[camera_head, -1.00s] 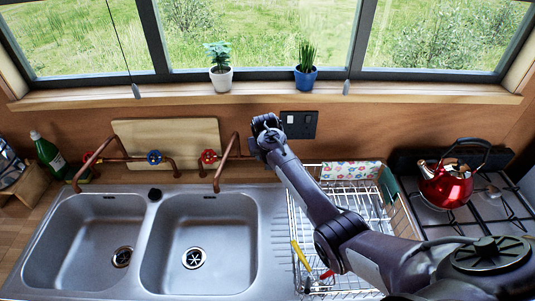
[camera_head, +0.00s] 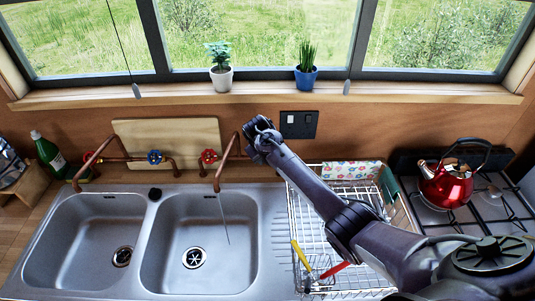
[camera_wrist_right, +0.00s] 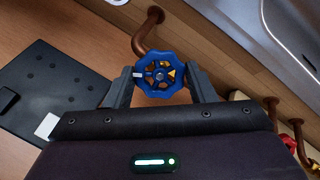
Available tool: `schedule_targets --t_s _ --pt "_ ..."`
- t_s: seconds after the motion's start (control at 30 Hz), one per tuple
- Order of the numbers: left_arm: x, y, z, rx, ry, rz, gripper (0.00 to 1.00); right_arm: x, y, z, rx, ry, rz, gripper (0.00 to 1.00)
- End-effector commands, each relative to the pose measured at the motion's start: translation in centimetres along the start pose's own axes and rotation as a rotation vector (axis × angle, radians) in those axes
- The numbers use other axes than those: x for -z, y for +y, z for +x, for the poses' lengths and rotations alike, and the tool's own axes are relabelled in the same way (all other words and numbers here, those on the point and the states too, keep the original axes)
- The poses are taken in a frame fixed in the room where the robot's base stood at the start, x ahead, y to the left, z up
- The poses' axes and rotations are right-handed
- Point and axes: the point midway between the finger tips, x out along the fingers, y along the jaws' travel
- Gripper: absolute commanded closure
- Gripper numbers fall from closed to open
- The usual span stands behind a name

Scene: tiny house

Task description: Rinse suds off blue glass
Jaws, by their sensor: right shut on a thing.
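My right gripper (camera_head: 256,130) is at the back wall, at the right end of the copper pipes. In the right wrist view it (camera_wrist_right: 160,88) is shut on a blue valve wheel (camera_wrist_right: 160,68), with a finger on each side of it. The head view hides this wheel behind the gripper. The right copper tap (camera_head: 219,178) hangs over the right sink basin (camera_head: 180,250). A thin stream of water (camera_head: 225,220) falls from it into the basin. The blue glass is not visible in either view. My left gripper is not in view.
The left basin (camera_head: 75,250) looks empty. A red valve (camera_head: 209,156) and another blue valve (camera_head: 154,157) sit on the pipes. A wire dish rack (camera_head: 297,225) stands under my right arm. A red kettle (camera_head: 447,187) is on the stove. A green bottle (camera_head: 46,152) stands at left.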

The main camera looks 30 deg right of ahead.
Motion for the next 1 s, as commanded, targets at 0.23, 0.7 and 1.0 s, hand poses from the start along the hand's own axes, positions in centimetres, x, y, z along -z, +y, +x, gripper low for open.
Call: schedule_targets --t_s 0.23,0.7,1.0 --pt "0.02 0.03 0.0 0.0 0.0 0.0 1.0 -0.02 -0.03 0.0 -0.039 0.0 -0.153 0.73" --pt "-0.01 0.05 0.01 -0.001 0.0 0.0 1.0 -0.03 -0.12 0.01 -0.064 0.0 -0.258 0.73" --pt "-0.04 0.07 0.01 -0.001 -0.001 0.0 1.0 -0.01 -0.13 0.0 -0.064 0.001 -0.258 0.73"
